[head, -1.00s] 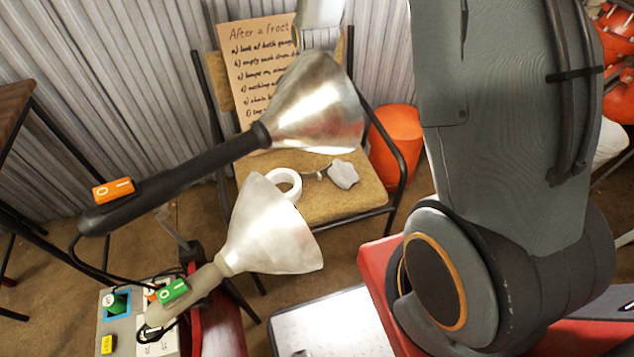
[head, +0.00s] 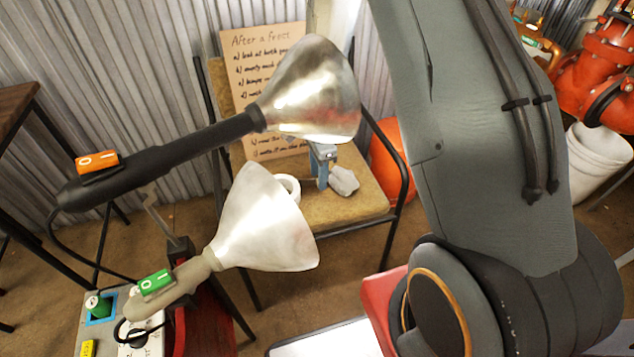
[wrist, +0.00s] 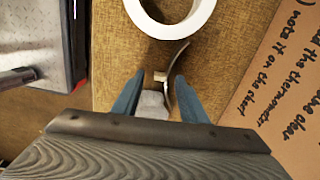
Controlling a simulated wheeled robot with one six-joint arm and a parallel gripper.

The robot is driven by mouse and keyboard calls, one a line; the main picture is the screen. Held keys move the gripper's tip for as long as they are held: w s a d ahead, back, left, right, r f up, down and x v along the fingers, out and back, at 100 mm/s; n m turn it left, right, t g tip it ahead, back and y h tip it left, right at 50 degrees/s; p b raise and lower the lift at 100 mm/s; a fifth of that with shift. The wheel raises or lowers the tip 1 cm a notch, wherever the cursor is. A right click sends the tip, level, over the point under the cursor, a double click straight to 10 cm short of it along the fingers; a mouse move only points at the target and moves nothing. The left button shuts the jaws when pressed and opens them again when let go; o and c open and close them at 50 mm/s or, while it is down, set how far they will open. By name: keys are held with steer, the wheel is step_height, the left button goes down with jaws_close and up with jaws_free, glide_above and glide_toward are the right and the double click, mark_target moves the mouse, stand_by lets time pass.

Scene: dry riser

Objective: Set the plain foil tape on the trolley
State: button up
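A plain pale ring-shaped roll, which looks like the tape (head: 294,184), lies flat on the brown chair seat (head: 350,208). The front lamp shade hides part of it in the head view. In the wrist view the roll (wrist: 172,28) is at the top, beyond my fingertips. My gripper (wrist: 160,79) is open above the seat, its blue fingers apart. A grey lump (wrist: 152,104) and a small pale piece with a curved strip show between the fingers; I cannot tell whether they touch. My gripper (head: 322,160) also shows beside the grey lump (head: 344,181) in the head view. A light flat top (head: 325,342), possibly the trolley, is at the bottom.
Two lamps with metal shades, one black-handled (head: 170,165) and one beige-handled (head: 165,300), stand in front of the chair. A handwritten board (head: 265,60) leans on the chair back. An orange container (head: 388,165) and a white bucket (head: 598,165) stand to the right.

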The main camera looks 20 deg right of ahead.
steer(key=shift+f, duration=0.75)
steer(key=shift+c, duration=0.3)
jaws_close()
steer(key=shift+r, duration=0.1)
